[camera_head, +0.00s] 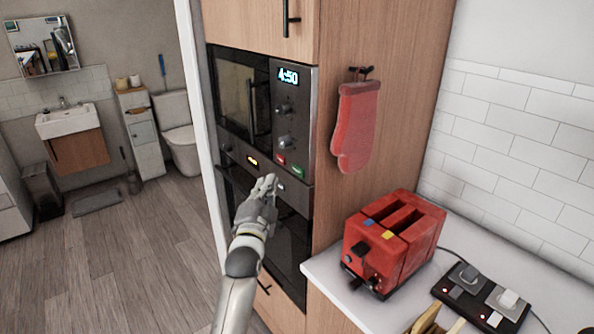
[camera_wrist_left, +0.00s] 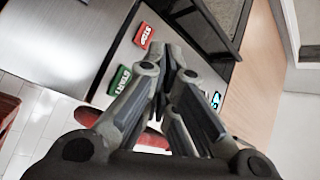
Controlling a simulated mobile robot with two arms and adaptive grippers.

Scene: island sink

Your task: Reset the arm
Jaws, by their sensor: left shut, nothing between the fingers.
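My left gripper (camera_head: 267,184) is shut and empty in the head view. It is in front of the built-in oven and microwave unit, close to the lower part of the microwave panel (camera_head: 290,110). In the left wrist view the shut fingers (camera_wrist_left: 170,60) point at the panel, beside a red STOP button (camera_wrist_left: 143,35) and a green START button (camera_wrist_left: 119,80). The same red button (camera_head: 281,160) and green button (camera_head: 298,172) show in the head view, just above and right of the fingertips. I cannot tell whether the fingertips touch the panel. My right gripper is not in view.
A red toaster (camera_head: 393,243) stands on the white counter (camera_head: 325,268) to the right. A power strip (camera_head: 482,300) and bananas (camera_head: 428,320) are near it. A red oven mitt (camera_head: 356,125) hangs on the cabinet side. Open wooden floor (camera_head: 130,245) lies to the left.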

